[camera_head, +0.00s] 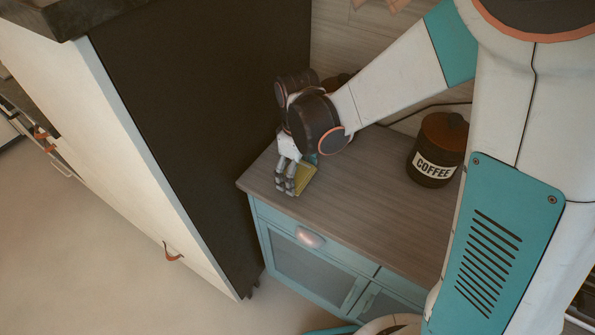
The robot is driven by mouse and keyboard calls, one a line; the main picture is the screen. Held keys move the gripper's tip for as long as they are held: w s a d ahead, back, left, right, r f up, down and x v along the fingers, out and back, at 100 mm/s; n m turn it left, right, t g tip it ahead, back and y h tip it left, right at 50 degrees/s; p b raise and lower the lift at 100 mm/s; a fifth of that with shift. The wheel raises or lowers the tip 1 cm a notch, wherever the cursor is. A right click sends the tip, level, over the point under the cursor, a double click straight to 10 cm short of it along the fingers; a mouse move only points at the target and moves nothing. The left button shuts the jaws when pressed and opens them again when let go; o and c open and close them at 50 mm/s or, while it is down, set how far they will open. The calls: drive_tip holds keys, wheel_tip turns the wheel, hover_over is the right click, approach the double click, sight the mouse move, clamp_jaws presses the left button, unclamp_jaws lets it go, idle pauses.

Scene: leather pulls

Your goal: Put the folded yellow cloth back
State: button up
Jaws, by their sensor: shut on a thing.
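The folded yellow cloth (306,179) is at the left end of the wooden countertop, close to its front left corner. My gripper (285,190) is shut on the cloth, pointing down, with its fingers at the cloth's left side. The fingers and wrist hide part of the cloth. I cannot tell whether the cloth rests on the countertop (365,214) or is held just above it.
A dark coffee jar (437,149) stands on the right of the countertop; another dark item is partly hidden behind my wrist. A tall dark-sided cabinet (200,110) rises close on the left. The countertop's middle is clear.

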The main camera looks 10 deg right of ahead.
sight(298, 170)
drive_tip(key=shift+f, duration=0.2)
drive_tip(key=o, duration=1)
drive_tip(key=shift+o, duration=0.2)
drive_tip(key=shift+r, duration=0.1)
wheel_tip(298, 170, up, 12)
drive_tip(key=p, duration=0.8)
drive_tip(key=shift+p, duration=0.4)
drive_tip(key=shift+d+r, duration=0.1)
drive_tip(key=shift+r, duration=0.05)
